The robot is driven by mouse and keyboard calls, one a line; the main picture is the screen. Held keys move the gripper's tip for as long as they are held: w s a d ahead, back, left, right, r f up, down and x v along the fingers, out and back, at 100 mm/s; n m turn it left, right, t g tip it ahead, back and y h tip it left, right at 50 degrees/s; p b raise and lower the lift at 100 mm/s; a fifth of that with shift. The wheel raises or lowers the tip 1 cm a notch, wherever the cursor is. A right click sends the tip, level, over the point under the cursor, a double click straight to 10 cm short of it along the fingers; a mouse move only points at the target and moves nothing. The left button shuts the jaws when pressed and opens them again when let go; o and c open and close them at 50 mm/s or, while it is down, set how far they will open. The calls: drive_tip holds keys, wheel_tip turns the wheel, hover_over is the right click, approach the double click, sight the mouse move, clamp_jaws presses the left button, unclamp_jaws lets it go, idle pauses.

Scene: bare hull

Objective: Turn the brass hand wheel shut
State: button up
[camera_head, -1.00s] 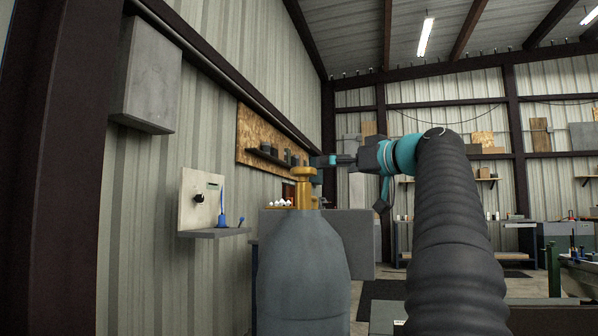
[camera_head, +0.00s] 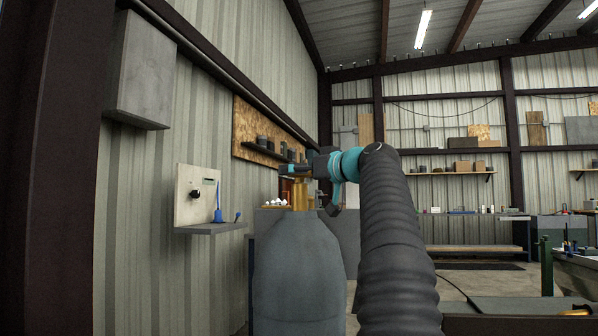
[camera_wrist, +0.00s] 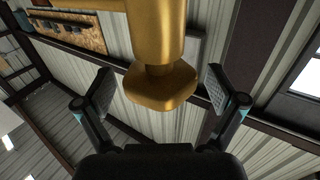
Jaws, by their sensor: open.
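The brass hand wheel (camera_wrist: 160,88) shows large in the wrist view, at the end of a brass valve body (camera_wrist: 157,30). In the head view the brass valve (camera_head: 300,195) stands upright on top of a grey cylinder (camera_head: 298,270). My gripper (camera_head: 297,171) is at the valve's top there and hides most of the wheel. In the wrist view my gripper (camera_wrist: 160,92) is open, with one finger on each side of the wheel. A gap shows between each finger and the wheel's rim. I see no contact.
A panel with a black knob (camera_head: 195,194) and a small shelf (camera_head: 211,229) is on the left wall. A grey box (camera_head: 146,75) hangs above. A workbench (camera_head: 480,218) stands along the back wall.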

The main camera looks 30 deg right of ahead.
drive_tip(key=shift+c, duration=0.3)
drive_tip(key=c, duration=1.1)
